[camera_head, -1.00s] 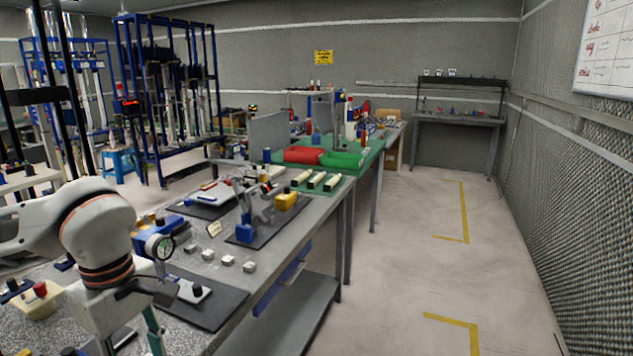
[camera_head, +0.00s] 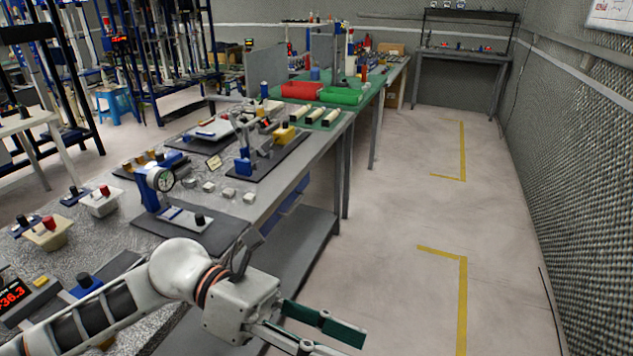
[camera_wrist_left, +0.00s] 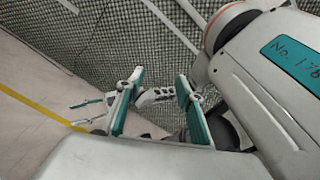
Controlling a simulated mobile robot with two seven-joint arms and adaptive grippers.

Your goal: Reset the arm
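My left gripper (camera_head: 308,332) hangs over the floor, just off the right edge of the grey workbench (camera_head: 270,195) in the head view. Its two green-padded fingers are apart with nothing between them; the near one is cut by the frame's lower edge. The left wrist view shows the same open fingers (camera_wrist_left: 157,105). A second, small gripper with teal pads (camera_wrist_left: 85,111) shows beyond them, which looks like my right one, its fingers apart and empty. A big white arm link of mine fills that view's right side. My right arm is out of the head view.
A dial gauge stand (camera_head: 160,185) on a black mat stands on the bench near my arm. White blocks (camera_head: 229,193), small control boxes (camera_head: 47,232) and a red digital display (camera_head: 15,297) are also there. The floor (camera_head: 390,230) to the right is clear up to the mesh wall (camera_head: 570,180).

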